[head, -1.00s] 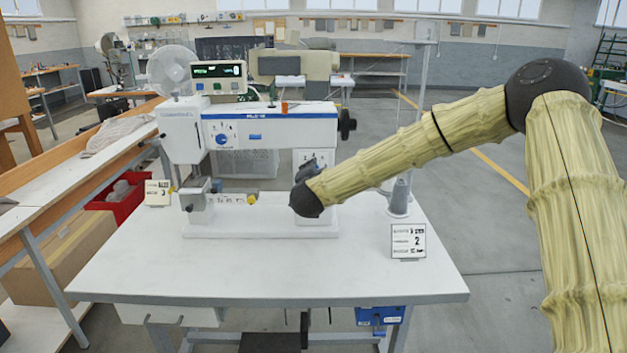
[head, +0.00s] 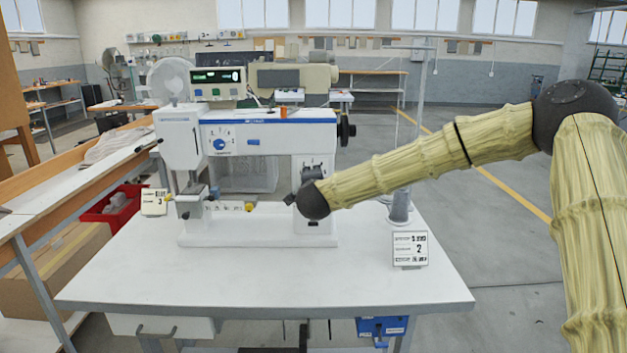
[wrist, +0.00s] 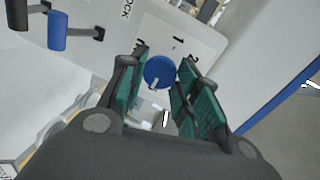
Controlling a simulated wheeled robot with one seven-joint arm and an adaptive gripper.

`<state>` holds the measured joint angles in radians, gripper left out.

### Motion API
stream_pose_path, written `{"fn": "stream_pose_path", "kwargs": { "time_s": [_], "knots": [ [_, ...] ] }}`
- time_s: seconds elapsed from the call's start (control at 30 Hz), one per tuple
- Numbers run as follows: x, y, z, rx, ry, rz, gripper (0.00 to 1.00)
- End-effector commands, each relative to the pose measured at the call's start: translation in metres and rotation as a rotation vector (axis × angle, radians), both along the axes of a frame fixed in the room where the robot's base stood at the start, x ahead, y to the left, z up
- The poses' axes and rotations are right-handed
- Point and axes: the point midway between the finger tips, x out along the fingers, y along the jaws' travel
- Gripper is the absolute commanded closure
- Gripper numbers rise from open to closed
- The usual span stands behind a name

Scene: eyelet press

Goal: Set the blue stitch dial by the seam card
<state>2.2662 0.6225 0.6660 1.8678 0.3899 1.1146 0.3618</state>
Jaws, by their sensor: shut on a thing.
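My gripper (wrist: 162,85) is shut on a blue dial (wrist: 159,70), its green-padded fingers on either side of it. The dial sits on a white panel with black numbers and has a white pointer mark; its exact setting is unclear. A larger card (head: 410,249) on the table's right has several lines, with 2 on the middle one.
Another blue knob (head: 219,144) is on the machine's upper front. A display box (head: 218,82) tops the machine. A thread stand (head: 400,205) is at the right. The table's front (head: 260,275) is clear.

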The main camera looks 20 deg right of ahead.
Motion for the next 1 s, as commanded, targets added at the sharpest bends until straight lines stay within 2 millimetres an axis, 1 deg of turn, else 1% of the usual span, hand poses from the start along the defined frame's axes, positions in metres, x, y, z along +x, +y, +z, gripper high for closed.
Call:
{"fn": "stream_pose_path", "kwargs": {
  "time_s": [0.03, 0.2, 0.23, 0.33, 0.37, 0.63, 0.77, 0.87, 1.0],
  "knots": [
    [0.000, -0.003, 0.000, 0.000, -0.001, -0.006, 0.92],
    [0.000, -0.003, 0.000, 0.000, -0.001, -0.006, 0.92],
    [0.000, -0.003, 0.000, 0.000, -0.001, -0.006, 0.66],
    [0.000, -0.002, 0.000, -0.001, -0.001, -0.005, 0.48],
    [0.001, -0.002, 0.000, -0.001, 0.000, -0.004, 0.46],
    [0.001, 0.001, 0.000, -0.001, 0.000, 0.000, 0.46],
    [-0.004, 0.002, 0.001, -0.001, 0.000, 0.001, 0.46],
    [-0.014, 0.005, 0.002, -0.001, 0.000, 0.001, 0.46],
    [-0.036, 0.011, 0.007, -0.001, 0.000, 0.002, 0.46]
  ]
}}
